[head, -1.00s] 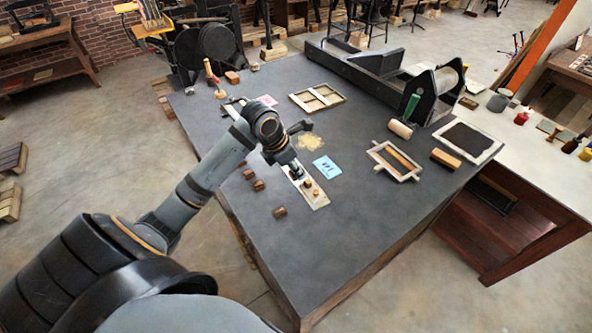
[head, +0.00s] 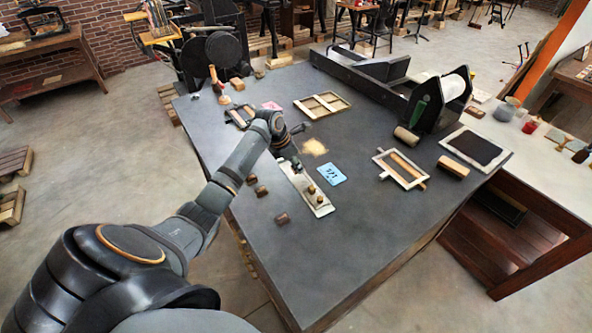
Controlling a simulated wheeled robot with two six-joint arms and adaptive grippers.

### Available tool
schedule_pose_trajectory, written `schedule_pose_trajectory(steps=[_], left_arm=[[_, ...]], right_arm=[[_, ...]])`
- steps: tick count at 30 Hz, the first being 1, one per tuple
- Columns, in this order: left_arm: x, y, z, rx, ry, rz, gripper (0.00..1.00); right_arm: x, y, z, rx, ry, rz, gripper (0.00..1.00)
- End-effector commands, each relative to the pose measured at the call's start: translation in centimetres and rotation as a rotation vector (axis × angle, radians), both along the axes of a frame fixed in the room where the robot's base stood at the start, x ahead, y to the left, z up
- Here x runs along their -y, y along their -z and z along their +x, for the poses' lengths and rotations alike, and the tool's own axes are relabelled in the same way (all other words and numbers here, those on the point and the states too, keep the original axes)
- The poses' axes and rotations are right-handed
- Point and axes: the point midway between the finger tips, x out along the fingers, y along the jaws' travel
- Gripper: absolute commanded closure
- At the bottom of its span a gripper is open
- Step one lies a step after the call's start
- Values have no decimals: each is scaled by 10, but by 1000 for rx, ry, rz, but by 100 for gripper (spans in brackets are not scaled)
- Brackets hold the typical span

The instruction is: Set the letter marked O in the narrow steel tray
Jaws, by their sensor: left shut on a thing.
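The narrow steel tray (head: 324,210) lies on the dark table, with its far end under my left gripper. Small gold-brown pieces (head: 311,189) sit in its middle part; their marks are too small to read. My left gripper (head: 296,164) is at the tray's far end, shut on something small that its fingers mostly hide. I cannot read a letter on it or tell whether it touches the tray. Loose brown letter blocks (head: 282,218) lie on the table left of the tray, two of them near my forearm (head: 261,191). My right gripper is out of view.
A blue marked card (head: 329,170) lies just right of the tray, with a yellowish patch (head: 314,146) behind it. A wooden frame (head: 400,169), a roller (head: 406,136) and a black press (head: 440,105) stand farther right. The table's front part is clear.

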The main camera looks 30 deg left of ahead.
Motion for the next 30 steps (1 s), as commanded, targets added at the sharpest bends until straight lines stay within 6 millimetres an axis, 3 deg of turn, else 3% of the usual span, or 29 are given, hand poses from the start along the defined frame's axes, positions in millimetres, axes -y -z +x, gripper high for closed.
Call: schedule_pose_trajectory(steps=[4,11,21,22,24,27,30], left_arm=[[-2,4,3,-1,-1,-1,89],[-2,34,3,-1,0,0,89],[-2,38,3,-1,0,0,89],[-2,38,3,-1,0,0,70],[-2,38,3,-1,0,0,61],[-2,38,3,-1,0,0,50],[-2,38,3,-1,0,0,50]], right_arm=[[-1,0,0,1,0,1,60],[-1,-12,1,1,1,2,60],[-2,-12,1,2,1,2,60],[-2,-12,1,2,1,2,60],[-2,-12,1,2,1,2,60],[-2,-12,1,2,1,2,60],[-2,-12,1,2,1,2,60]])
